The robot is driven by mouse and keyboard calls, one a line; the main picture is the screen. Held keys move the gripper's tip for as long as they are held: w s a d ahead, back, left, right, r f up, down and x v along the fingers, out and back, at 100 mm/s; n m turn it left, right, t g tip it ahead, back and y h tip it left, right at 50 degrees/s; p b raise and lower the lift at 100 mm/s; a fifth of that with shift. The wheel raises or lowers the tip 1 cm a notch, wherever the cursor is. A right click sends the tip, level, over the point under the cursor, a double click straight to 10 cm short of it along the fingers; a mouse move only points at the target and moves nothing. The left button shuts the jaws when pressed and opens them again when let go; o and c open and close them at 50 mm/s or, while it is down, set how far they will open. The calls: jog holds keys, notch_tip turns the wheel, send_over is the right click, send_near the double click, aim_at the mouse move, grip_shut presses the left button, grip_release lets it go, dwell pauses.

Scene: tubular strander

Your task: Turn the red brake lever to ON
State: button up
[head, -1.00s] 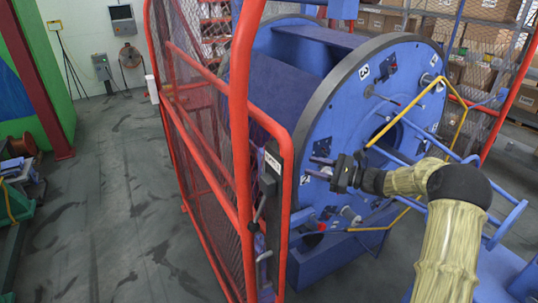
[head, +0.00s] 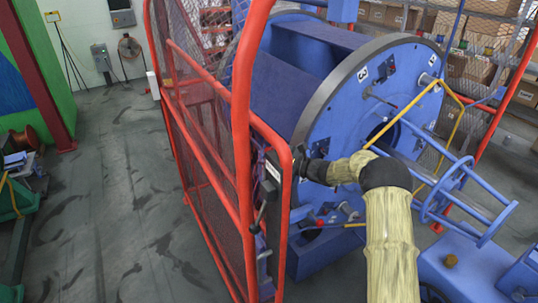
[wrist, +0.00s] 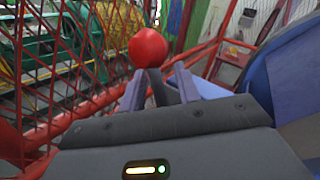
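In the wrist view a round red knob (wrist: 147,48) stands just beyond my fingertips, nearly in line with the gap between them. It looks like the end of the red brake lever. A dark bar shows below it between the fingers; I cannot tell whether it belongs to the lever. My gripper (wrist: 158,88) has its two fingers apart, and no contact with the knob is clear. In the head view my gripper (head: 299,162) is beside the red guard's end post, at a dark panel with a white label (head: 272,170).
The red mesh guard (head: 205,170) stands left of my gripper. The large blue drum (head: 350,140) is close behind and right of it. A yellow bar (head: 405,108) crosses near the drum. Open grey floor (head: 105,200) lies left of the guard.

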grip_shut()
jog(key=shift+w+d+b, duration=0.1)
jog(key=shift+b, duration=0.2)
jog(key=w+d+m+y+b, duration=0.1)
jog(key=d+m+t+b, duration=0.1)
jog(key=m+b, duration=0.1)
jog(key=w+d+r+m+t+y+b, duration=0.1)
jog(key=d+m+b, duration=0.1)
jog(key=shift+w+y, duration=0.3)
jog(key=shift+w, duration=0.05)
jog(key=shift+w+d+m+t+b, duration=0.35)
jog(key=shift+d+m+t+b, duration=0.25)
jog(key=shift+m, duration=0.45)
jog(key=shift+w+d+m+t+b, duration=0.4)
jog(key=shift+m+t, duration=0.25)
jog(key=shift+m, duration=0.35)
jog(key=shift+w+d+m+t+b, duration=0.3)
jog(key=shift+d+m+t+b, duration=0.3)
jog(key=shift+m, duration=0.45)
jog(key=shift+y, duration=0.3)
